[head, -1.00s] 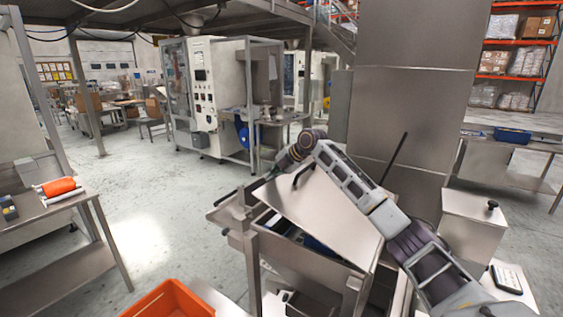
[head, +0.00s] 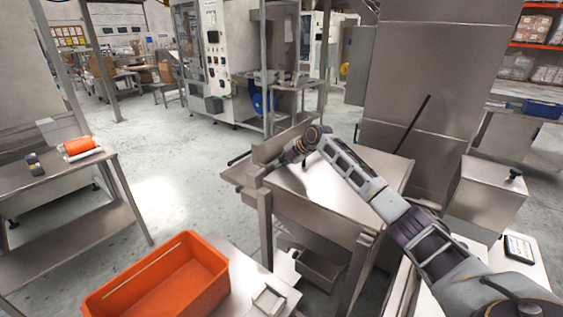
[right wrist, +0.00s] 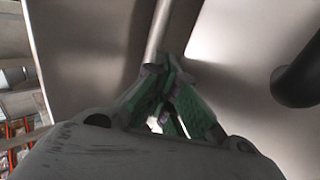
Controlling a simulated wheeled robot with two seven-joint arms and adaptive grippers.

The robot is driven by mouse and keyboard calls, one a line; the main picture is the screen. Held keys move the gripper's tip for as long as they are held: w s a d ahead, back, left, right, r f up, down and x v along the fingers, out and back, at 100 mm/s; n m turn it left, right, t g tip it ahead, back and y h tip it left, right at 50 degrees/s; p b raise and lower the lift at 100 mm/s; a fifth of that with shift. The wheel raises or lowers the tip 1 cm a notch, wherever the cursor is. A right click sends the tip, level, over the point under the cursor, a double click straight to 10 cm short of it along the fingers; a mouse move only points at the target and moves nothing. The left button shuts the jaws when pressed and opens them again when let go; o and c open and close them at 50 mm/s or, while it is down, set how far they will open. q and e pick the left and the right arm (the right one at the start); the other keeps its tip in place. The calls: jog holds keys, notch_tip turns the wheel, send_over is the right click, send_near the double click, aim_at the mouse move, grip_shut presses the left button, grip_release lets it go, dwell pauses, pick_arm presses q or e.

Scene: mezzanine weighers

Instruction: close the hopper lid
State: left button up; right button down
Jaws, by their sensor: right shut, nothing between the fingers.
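The hopper lid (head: 340,178) is a flat steel plate in the middle of the head view. It lies about level over the hopper (head: 310,222), with no clear gap along its near edge. My right gripper (head: 296,152) is at the lid's far left corner, partly hidden by its own wrist. In the right wrist view its green-padded fingers (right wrist: 168,75) are shut and empty, close to a steel surface. A dark curved bar, which looks like the lid handle (right wrist: 298,80), is to their right. Whether the fingers touch the lid is unclear. My left gripper is out of view.
An orange crate (head: 205,283) stands at the front left, and a steel side table (head: 60,185) is at the left. A tall steel column (head: 430,80) rises behind the hopper, with a knobbed steel box (head: 485,200) at the right. The floor on the left is open.

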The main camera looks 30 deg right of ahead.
jog(key=shift+f, duration=0.1)
jog(key=v, duration=1.2)
dwell(0.4)
jog(key=shift+f, duration=0.1)
dwell(0.5)
